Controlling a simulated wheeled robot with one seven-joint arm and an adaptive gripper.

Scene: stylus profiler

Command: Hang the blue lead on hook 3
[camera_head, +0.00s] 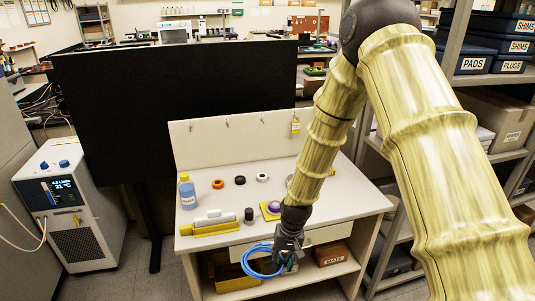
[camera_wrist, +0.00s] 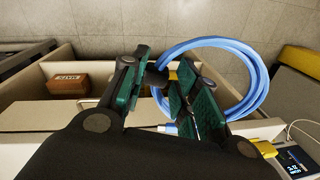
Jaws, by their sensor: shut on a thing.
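The blue lead (camera_head: 250,273) is a loose coil hanging from my gripper (camera_head: 288,253), in front of the workbench's open lower part. In the wrist view the lead (camera_wrist: 262,75) loops out to the right from the green-padded fingers of my gripper (camera_wrist: 160,92). My gripper is shut on part of the lead; the fingers hide some of the grip. Small hooks line the white back panel (camera_head: 215,145). One hook (camera_head: 262,117) is bare, third from the left; no hook numbers are readable.
The bench top (camera_head: 270,225) carries a blue bottle (camera_head: 187,194), tape rolls, and a yellow-and-white tool (camera_head: 210,224). A black screen (camera_head: 160,100) stands behind left. A chiller (camera_head: 70,205) stands left and shelving (camera_head: 450,75) right. A brown box (camera_head: 332,254) sits below the bench top.

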